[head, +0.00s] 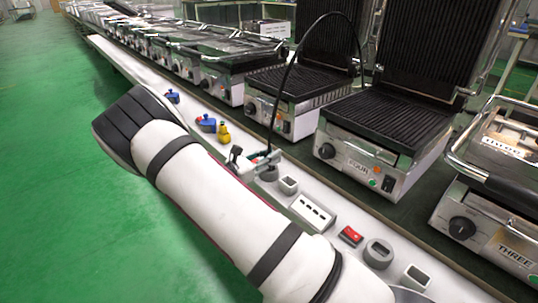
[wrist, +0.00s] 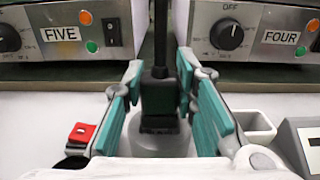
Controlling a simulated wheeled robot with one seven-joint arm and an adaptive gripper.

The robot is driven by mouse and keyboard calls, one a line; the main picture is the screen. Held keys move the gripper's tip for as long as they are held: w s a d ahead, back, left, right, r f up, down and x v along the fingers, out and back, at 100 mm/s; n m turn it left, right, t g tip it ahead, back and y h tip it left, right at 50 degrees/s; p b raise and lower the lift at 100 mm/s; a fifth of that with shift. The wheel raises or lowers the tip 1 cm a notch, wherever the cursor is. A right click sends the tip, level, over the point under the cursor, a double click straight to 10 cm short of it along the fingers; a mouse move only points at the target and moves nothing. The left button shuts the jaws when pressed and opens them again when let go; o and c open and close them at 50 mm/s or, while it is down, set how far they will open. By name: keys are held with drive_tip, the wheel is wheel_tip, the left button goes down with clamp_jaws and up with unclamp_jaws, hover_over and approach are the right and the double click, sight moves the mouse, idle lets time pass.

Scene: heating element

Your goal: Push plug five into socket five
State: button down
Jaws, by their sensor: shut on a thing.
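The black plug (wrist: 159,98) stands upright between the teal finger pads of my gripper (wrist: 160,100) in the wrist view, and the fingers are shut on it. Its black cord runs up from it and arcs high over the counter in the head view (head: 277,110). The grey round socket (wrist: 158,143) is directly beneath the plug, whose lower end meets its top; I cannot tell how deep it sits. In the head view, my gripper (head: 262,160) is over the socket (head: 267,174), partly hidden by my arm. Grill five (wrist: 72,32) stands behind, to the left.
Grill four (wrist: 268,32) stands behind to the right. A red switch (wrist: 81,133) lies left of the socket. A white open box (wrist: 254,127) and a grey panel (wrist: 303,140) are to the right. Blue plugs (head: 206,124) and a yellow one (head: 223,133) stand farther along the counter.

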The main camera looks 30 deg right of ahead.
drive_tip(key=shift+f+b, duration=0.45)
drive_tip(key=shift+f, duration=0.45)
drive_tip(key=c, duration=1.2)
unclamp_jaws()
drive_tip(key=a, duration=0.4)
drive_tip(key=s+a, duration=0.1)
drive_tip(key=a, duration=0.3)
drive_tip(key=s+a, duration=0.1)
drive_tip(key=a, duration=0.2)
drive_tip(key=shift+s+a, duration=0.15)
drive_tip(key=shift+a, duration=0.25)
